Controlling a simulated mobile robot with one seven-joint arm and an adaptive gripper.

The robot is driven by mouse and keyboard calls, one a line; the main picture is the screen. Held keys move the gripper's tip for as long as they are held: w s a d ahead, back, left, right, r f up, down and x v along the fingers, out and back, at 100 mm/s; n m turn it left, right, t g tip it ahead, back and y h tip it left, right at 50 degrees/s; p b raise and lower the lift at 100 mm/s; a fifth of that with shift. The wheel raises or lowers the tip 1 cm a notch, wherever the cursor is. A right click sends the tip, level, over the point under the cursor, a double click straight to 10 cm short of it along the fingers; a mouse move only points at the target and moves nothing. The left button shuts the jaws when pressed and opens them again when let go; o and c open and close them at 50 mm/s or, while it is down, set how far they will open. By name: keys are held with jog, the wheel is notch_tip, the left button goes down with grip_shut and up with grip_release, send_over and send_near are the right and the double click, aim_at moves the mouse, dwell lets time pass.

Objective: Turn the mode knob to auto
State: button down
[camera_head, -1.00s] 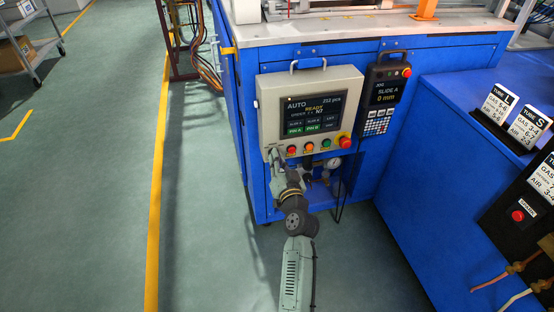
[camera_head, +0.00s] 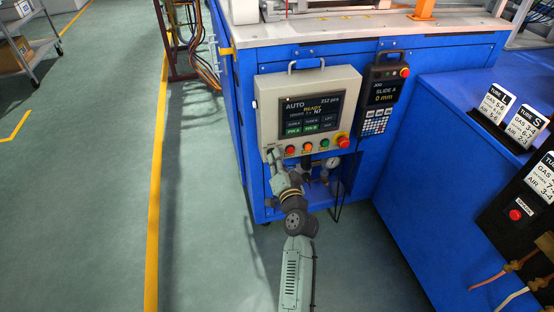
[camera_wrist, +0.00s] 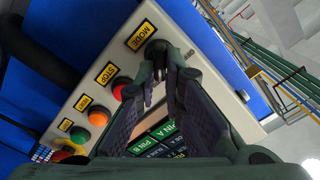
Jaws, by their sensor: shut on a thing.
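The mode knob (camera_wrist: 157,48) is a dark knob beside the yellow MODE label (camera_wrist: 140,35) at the corner of the control panel. In the wrist view my gripper (camera_wrist: 160,66) has its fingertips closed around the knob, one on each side, and they hide part of it. In the head view my gripper (camera_head: 275,156) is at the lower left corner of the beige control panel (camera_head: 346,85), and its body hides the knob.
A row of buttons, including a red stop button (camera_wrist: 121,88), runs beside the knob. A red emergency button (camera_head: 343,142) is at the panel's right end. A handheld pendant (camera_head: 381,93) hangs to the right. Gauges and fittings sit beneath the panel.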

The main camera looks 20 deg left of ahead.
jog(key=c, duration=1.7)
grip_release()
jog(key=shift+s, duration=0.1)
jog(key=v, duration=0.7)
jog(key=shift+d, duration=0.2)
jog(key=shift+s, duration=0.1)
